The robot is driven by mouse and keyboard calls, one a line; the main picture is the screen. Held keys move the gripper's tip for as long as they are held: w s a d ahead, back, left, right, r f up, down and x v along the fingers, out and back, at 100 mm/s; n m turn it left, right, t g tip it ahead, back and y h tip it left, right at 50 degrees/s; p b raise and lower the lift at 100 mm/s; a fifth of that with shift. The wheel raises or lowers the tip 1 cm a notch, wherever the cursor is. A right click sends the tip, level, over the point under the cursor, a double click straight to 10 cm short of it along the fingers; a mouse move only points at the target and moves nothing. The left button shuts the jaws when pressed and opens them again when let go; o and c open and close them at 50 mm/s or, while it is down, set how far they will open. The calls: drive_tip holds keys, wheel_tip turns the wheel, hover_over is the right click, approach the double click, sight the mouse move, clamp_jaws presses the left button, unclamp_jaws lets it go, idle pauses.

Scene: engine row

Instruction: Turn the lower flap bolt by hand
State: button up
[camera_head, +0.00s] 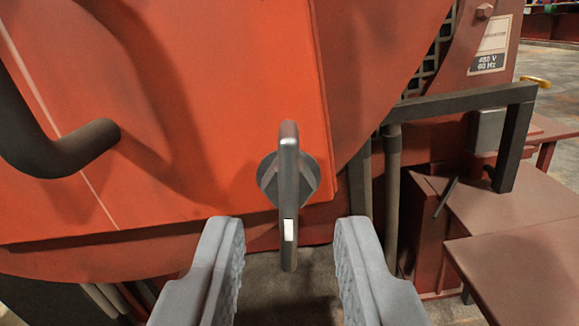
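The lower flap bolt (289,185) shows in the middle of the head camera view. It has a grey faceted base and a flat grey bar across it that stands upright in the picture. It sits near the lower right corner of an orange-red flap (200,130). My gripper (291,245) is open, with one grey ribbed finger on each side of the bar's lower end. Gaps show between the bar and both fingers. Nothing is held.
A dark bent pipe handle (70,150) sticks out from the flap at the left. A dark square-tube rail (460,102) stands at the right, beside a small grey box (487,130). Red-brown metal plates (515,220) lie at the lower right.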

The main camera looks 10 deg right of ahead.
drive_tip(key=shift+x, duration=1.1)
drive_tip(key=shift+c, duration=0.5)
clamp_jaws()
drive_tip(key=shift+n, duration=1.2)
drive_tip(key=shift+o, duration=0.5)
unclamp_jaws()
drive_tip(key=v, duration=1.7)
drive_tip(key=shift+s, duration=0.2)
